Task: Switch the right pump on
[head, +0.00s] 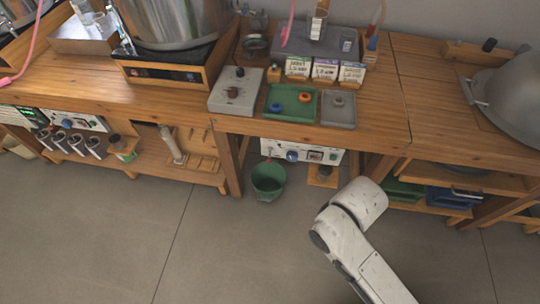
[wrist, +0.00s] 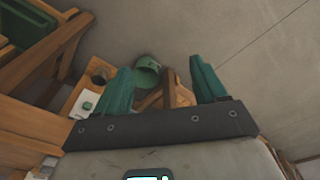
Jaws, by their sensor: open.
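The right pump (head: 302,154) is a white box on the low shelf under the middle table in the head view. Its front has a blue knob, a small display and a dark-reddish switch-like part at the right; I cannot tell the switch's state. A similar white unit (head: 75,119) with a blue knob sits on the shelf farther left. My gripper (wrist: 159,65) is open and empty in the wrist view, with two teal fingers apart. In the head view only my white arm shows, in front of the table and right of the pump; the gripper itself is hidden.
A green bucket (head: 268,180) stands on the floor in front of the pump; it also shows in the wrist view (wrist: 147,72) beyond the fingers. Wooden table legs (head: 229,163) flank the space. Green and blue bins (head: 447,199) fill the right shelf. The floor in front is clear.

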